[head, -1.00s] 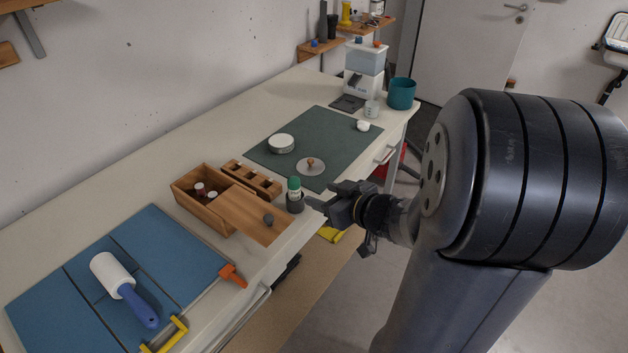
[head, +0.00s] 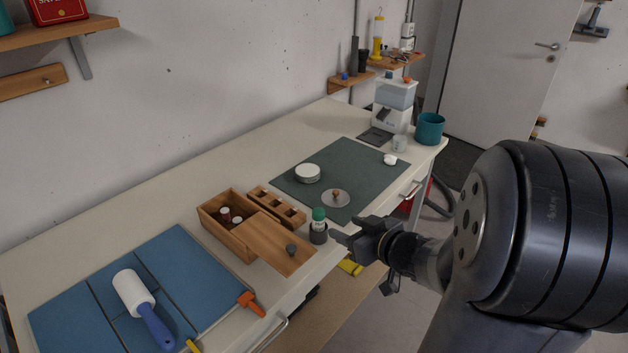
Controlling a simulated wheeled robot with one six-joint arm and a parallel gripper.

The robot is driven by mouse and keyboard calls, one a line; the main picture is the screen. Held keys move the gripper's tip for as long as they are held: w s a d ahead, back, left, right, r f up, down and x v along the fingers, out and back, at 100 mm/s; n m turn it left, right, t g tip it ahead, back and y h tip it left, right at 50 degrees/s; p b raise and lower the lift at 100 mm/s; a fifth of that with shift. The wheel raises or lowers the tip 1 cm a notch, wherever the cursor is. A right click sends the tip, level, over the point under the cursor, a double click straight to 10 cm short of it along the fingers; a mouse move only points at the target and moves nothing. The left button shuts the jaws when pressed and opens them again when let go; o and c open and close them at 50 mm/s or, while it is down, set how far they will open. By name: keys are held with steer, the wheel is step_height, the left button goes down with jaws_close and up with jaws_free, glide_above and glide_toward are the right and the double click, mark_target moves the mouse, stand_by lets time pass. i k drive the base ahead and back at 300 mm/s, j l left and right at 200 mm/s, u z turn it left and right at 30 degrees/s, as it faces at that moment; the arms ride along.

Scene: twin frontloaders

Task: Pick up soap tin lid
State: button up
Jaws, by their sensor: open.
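A round grey disc with a small wooden knob (head: 336,198), which looks like a lid, lies flat on the dark green mat (head: 365,169). A low round tin with a pale top (head: 307,173) sits on the same mat just behind it, apart from it. I cannot tell for certain which of the two carries the soap tin lid. My gripper (head: 342,238) is open and empty at the bench's front edge. It is on the near side of the disc, clear of it, just right of a green-capped bottle in a dark holder (head: 318,232). Its fingertips are small and partly unclear.
A wooden box (head: 228,240) with its panel slid aside and a slotted wooden block (head: 277,207) stand left of the mat. Further left is a blue board (head: 200,265) with a lint roller (head: 133,294). A white dispenser (head: 392,105) and teal pot (head: 429,129) stand at the far end.

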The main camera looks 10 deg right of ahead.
mark_target(332, 198)
steer(key=i+l+u, duration=0.2)
steer(key=i+l, duration=0.15)
steer(key=l, duration=0.25)
steer(key=i+l+u, duration=0.15)
steer(key=l, duration=0.2)
steer(key=i+l+u, duration=0.1)
steer(key=l, duration=0.2)
steer(key=i+l+u, duration=0.1)
steer(key=l, duration=0.25)
steer(key=i+l+u, duration=0.1)
steer(key=l, duration=0.3)
steer(key=i, duration=0.1)
